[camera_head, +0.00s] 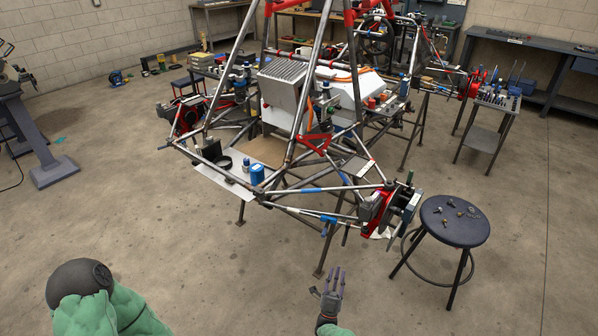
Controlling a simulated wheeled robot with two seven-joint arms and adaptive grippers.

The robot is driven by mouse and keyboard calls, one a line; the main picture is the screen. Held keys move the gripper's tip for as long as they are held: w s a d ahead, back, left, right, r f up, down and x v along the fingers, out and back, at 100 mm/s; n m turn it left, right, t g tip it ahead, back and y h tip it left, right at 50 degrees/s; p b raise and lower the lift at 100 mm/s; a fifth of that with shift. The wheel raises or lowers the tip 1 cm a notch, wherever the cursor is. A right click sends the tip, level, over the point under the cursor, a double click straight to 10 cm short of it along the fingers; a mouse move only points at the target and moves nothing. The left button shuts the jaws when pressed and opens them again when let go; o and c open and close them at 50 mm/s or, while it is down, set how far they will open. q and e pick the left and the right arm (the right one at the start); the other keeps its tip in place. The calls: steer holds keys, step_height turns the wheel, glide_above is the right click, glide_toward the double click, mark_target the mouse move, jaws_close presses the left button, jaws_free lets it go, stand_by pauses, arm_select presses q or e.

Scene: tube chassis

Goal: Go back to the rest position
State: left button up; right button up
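My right gripper (329,284) is at the bottom centre, with its grey fingers extended and apart. It looks open, and nothing shows between the fingers. It is over bare floor in the picture, below the front of the tube chassis (322,188) and apart from it. My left arm, green with a dark round joint, shows at the bottom left. My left gripper is not in the picture.
A round dark stool (455,220) with small metal parts stands at the right. A small table (484,139) with tools is behind it. A grey machine stand (45,160) is at the left. Workbenches line the back. The concrete floor in front is clear.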

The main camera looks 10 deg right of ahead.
steer(key=w+a+f+n+g+y+p, duration=0.35)
steer(key=w+f+n+g+y, duration=0.2)
steer(key=w+g+y, duration=0.45)
steer(key=s+a+n+g+y+p, duration=0.2)
steer(key=s+a+g+y, duration=0.45)
steer(key=s, duration=0.65)
steer(key=s+a+r+g, duration=0.2)
steer(key=s+r, duration=0.2)
steer(key=s, duration=0.6)
steer(key=s+a+r+n+g+p, duration=0.1)
steer(key=s+a+r+g, duration=0.1)
steer(key=s, duration=0.7)
steer(key=s+a+r+n+g+p, duration=0.1)
steer(key=s+r+g, duration=0.3)
steer(key=s, duration=0.6)
steer(key=shift+s+a+r+y, duration=0.35)
steer(key=shift+a+r+y, duration=0.1)
steer(key=shift+a+r, duration=0.4)
steer(key=shift+f, duration=0.1)
